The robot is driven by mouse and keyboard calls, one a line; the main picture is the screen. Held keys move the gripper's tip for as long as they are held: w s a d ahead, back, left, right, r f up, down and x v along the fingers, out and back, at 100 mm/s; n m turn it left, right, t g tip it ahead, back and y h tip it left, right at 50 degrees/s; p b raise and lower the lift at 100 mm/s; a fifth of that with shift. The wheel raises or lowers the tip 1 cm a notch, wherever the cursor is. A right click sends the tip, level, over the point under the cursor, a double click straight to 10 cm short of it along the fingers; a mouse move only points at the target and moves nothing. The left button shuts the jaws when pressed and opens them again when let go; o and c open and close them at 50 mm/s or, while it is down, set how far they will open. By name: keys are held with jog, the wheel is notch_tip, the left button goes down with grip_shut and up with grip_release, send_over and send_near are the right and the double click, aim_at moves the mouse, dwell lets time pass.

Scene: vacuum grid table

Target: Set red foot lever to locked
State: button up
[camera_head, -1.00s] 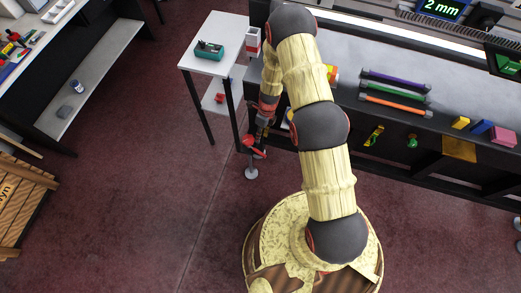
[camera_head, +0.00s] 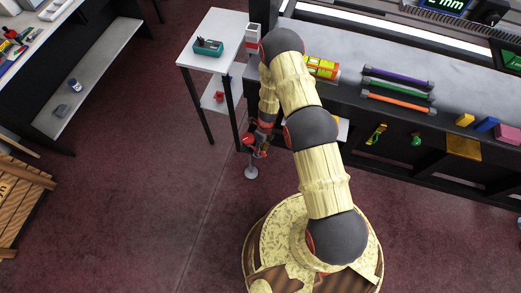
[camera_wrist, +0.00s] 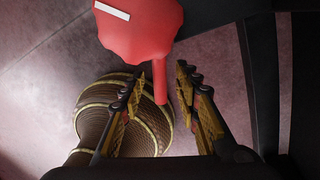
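The red foot lever (camera_wrist: 140,30) shows large at the top of the wrist view as a red paddle with a white stripe. Its narrow red stem (camera_wrist: 159,82) runs down between my fingers. In the head view the lever (camera_head: 247,139) is a small red patch beside the table's left end, partly hidden by my gripper (camera_head: 257,147). In the wrist view my gripper (camera_wrist: 158,88) is open, with one finger on each side of the stem and visible gaps. I cannot tell which lever position is locked.
A grey round foot (camera_head: 251,173) stands on the floor below the lever. The dark table edge (camera_head: 400,170) runs along the right. A white side table (camera_head: 215,35) stands at the upper left. The floor left of the lever is clear.

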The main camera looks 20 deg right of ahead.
jog(key=c, duration=0.3)
jog(key=c, duration=0.4)
grip_shut()
